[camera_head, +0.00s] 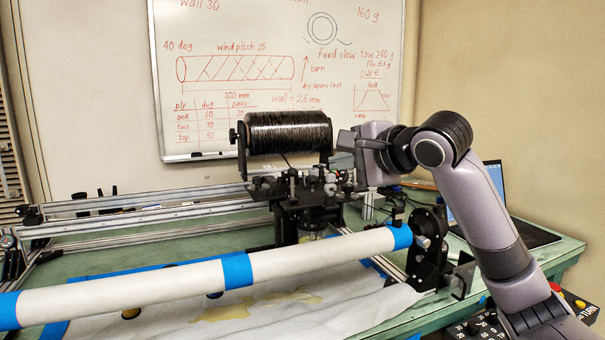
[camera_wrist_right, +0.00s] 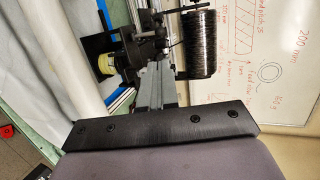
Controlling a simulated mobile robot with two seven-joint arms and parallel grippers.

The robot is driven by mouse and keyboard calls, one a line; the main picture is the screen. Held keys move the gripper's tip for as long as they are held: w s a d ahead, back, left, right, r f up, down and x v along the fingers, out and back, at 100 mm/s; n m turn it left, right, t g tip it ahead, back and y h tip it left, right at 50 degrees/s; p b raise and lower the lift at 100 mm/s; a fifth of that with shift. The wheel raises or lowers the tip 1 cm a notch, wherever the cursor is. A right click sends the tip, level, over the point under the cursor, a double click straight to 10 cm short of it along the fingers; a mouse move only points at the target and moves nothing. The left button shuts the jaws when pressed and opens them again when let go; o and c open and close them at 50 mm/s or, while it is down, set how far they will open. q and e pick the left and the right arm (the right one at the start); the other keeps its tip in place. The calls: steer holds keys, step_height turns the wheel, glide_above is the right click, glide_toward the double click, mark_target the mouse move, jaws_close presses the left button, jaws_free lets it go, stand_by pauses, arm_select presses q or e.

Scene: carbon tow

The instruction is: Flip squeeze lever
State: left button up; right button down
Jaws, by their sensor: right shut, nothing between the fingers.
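The winding carriage (camera_head: 305,200) is a black block with small metal posts and rollers, standing behind the white tube. It carries a spool of black tow (camera_head: 288,132). I cannot pick out the squeeze lever with certainty among its small parts. My right gripper (camera_head: 343,143) is shut and empty, just right of the spool and above the carriage's right side. In the right wrist view my grey fingers (camera_wrist_right: 152,72) lie together and point at the carriage's dark parts, with the spool (camera_wrist_right: 200,45) to their right. Whether they touch anything is unclear. My left gripper is out of view.
A long white tube (camera_head: 320,257) with blue tape bands crosses the front, held at the right by a black end mount (camera_head: 428,250). Metal rails (camera_head: 130,218) run behind it. A laptop (camera_head: 505,205) and a button box (camera_head: 480,322) are at the right. A whiteboard (camera_head: 230,25) hangs behind.

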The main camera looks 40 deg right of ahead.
mark_target(295, 171)
steer(key=p+x, duration=0.1)
steer(key=x, duration=1.1)
steer(key=shift+w, duration=0.3)
steer(key=shift+w+f+p, duration=0.2)
steer(key=shift+w+p, duration=0.1)
steer(key=shift+w, duration=0.15)
